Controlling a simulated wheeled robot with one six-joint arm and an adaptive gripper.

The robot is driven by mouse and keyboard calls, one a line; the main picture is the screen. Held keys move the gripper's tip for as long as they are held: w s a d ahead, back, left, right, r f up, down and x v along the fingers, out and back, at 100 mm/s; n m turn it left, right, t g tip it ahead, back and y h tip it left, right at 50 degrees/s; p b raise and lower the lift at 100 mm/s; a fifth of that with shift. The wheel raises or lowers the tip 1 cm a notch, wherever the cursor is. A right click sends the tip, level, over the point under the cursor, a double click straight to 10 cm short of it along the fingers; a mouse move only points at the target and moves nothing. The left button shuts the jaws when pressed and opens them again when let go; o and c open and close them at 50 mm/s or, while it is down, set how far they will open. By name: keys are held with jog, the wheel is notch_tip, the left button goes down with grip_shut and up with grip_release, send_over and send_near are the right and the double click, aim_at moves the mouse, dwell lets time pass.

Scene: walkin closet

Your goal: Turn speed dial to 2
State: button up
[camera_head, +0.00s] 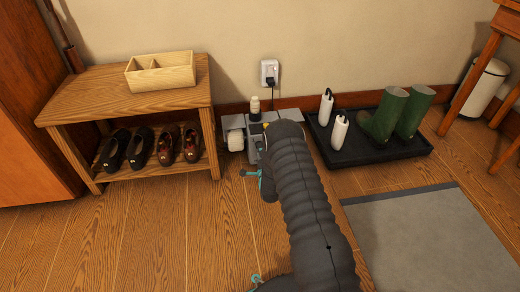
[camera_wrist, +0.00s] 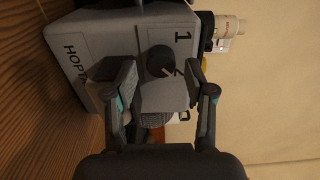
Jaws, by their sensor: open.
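In the wrist view the speed dial (camera_wrist: 160,61) is a dark round knob on the sloped face of a grey machine (camera_wrist: 100,40). A pale pointer mark shows on the knob. A black "1" is printed beside it, and another mark is partly hidden by a fingertip. My gripper (camera_wrist: 159,72) is open, with one finger on each side of the dial; I cannot tell whether either touches it. In the head view the machine (camera_head: 250,146) stands on the floor by the wall, and my arm hides much of it and the dial.
A wooden bench (camera_head: 92,99) with shoes on its lower shelf stands left of the machine.

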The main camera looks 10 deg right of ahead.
jog(key=shift+s+d+r, duration=0.1)
jog(key=shift+s, duration=1.4)
jog(key=shift+s+d+r, duration=0.1)
jog(key=shift+s, duration=1.35)
